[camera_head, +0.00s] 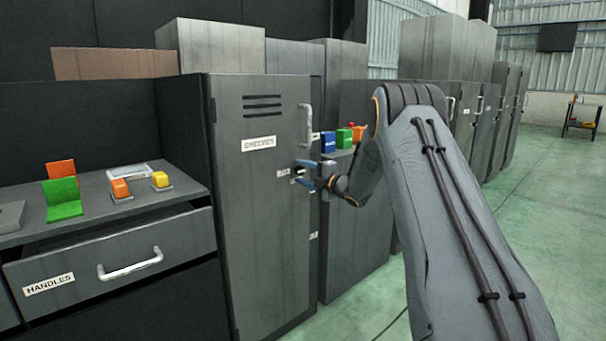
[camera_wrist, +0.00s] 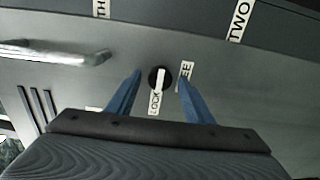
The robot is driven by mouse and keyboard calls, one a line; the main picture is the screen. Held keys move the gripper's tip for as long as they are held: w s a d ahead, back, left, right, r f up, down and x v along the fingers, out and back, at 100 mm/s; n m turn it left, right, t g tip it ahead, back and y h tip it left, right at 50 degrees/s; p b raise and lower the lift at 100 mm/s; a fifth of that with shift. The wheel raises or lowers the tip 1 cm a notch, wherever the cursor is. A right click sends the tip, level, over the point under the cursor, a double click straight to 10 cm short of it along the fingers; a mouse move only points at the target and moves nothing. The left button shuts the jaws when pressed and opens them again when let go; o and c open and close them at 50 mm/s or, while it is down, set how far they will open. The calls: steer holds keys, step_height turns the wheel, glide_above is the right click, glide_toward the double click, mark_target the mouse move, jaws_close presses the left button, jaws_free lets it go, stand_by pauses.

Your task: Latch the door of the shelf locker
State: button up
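The locker door (camera_head: 262,215) is a grey panel labelled SHELVES, with a bar handle (camera_head: 306,125) near its right edge. The handle also shows at upper left in the wrist view (camera_wrist: 55,53). The latch is a round black knob (camera_wrist: 159,77) with a white bar, between the LOCK label (camera_wrist: 154,103) and the FREE label (camera_wrist: 186,75). The bar lies along the line toward LOCK. My gripper (camera_head: 298,172) is open at the door, its blue fingers on either side of the knob in the wrist view (camera_wrist: 159,76). I cannot tell whether they touch it, or whether the door is flush.
A workbench at left has a HANDLES drawer (camera_head: 120,262) and a top carrying green and orange blocks (camera_head: 63,198). Blue, green and orange items (camera_head: 343,138) stand right of the door. More grey cabinets (camera_head: 445,50) line the back. The green floor (camera_head: 545,190) at right is clear.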

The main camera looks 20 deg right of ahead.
steer(key=p+v, duration=0.1)
steer(key=v, duration=0.7)
steer(key=shift+w+a, duration=0.1)
stand_by(0.4)
